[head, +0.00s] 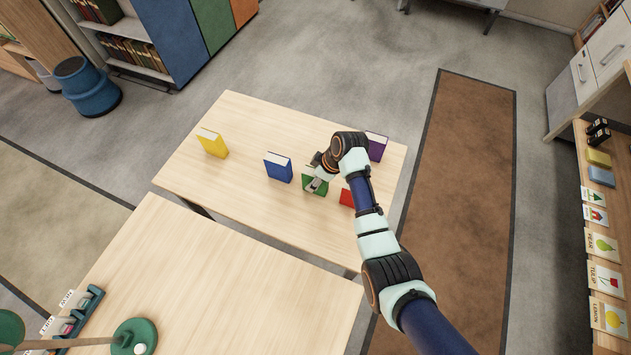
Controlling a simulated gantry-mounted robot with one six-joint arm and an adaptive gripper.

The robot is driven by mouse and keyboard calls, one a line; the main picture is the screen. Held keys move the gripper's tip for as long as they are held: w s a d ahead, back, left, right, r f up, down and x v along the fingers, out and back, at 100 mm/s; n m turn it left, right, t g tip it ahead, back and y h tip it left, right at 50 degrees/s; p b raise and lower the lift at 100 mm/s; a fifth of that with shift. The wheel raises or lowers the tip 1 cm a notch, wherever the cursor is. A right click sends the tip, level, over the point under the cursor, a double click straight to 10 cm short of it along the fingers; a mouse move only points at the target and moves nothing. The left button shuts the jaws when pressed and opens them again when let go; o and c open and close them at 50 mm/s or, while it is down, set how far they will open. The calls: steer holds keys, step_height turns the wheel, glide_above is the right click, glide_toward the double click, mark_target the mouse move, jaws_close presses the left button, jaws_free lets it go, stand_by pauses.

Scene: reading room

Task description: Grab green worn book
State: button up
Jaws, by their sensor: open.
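The green book (321,186) stands upright on the wooden table, partly hidden by my gripper and wrist. My gripper (313,187) is open, with its fingers at the book's upper left part in this view. I cannot tell whether the fingers touch the book or straddle it. Wear on the cover is too small to make out.
A blue book (278,168) stands close left, a red book (347,197) close right, partly behind my arm. A purple book (377,147) stands behind my wrist and a yellow book (212,143) at the far left. The wooden table (240,195) is clear in front.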

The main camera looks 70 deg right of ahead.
jaws_close()
step_height(320, 180, up, 20)
steer(key=p, duration=0.3)
steer(key=shift+p, duration=0.35)
